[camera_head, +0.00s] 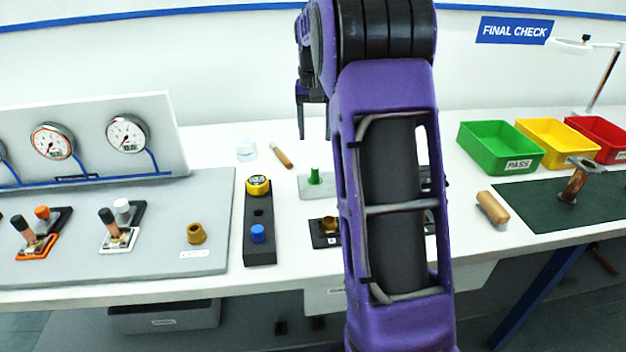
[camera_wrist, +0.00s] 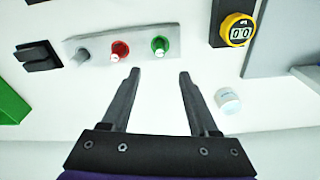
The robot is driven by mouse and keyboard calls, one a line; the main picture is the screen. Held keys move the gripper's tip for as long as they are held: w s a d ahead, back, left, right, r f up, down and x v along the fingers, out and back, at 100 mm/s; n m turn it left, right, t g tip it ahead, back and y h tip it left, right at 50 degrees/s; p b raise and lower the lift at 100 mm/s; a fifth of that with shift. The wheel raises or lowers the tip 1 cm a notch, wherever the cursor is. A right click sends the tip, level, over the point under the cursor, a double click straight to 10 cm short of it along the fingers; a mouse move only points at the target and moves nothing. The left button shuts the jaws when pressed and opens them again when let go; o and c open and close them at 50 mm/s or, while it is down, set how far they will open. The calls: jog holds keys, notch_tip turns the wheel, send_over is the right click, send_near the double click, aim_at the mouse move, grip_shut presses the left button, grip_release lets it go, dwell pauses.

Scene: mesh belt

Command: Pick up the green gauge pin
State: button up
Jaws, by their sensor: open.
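The green gauge pin (camera_head: 315,177) stands in a pale grey holder (camera_head: 308,190) on the bench, just left of my arm in the head view. In the wrist view the green pin (camera_wrist: 159,45) is at the right end of the holder (camera_wrist: 137,45), beside a red pin (camera_wrist: 119,50) and a grey pin (camera_wrist: 82,55). My gripper (camera_wrist: 160,73) is open with nothing between its fingers. In the wrist view the green pin shows beyond the fingertips, roughly centred between them and apart from both. In the head view my arm hides much of the holder.
A black block with a yellow counter (camera_head: 257,186) stands left of the holder. A small white jar (camera_wrist: 228,100) is near my right finger in the wrist view; a wooden-handled tool (camera_head: 281,156) lies nearby. Green, yellow and red bins (camera_head: 500,160) stand at the right.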

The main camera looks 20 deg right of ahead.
aim_at(315, 168)
jog(key=f, duration=0.8)
jog(key=w+f, duration=0.1)
jog(key=f, duration=0.3)
jog(key=shift+w+d+f+b, duration=0.1)
jog(key=shift+d+f+b, duration=0.2)
jog(key=shift+f+b, duration=0.05)
jog(key=shift+c, duration=0.2)
grip_shut()
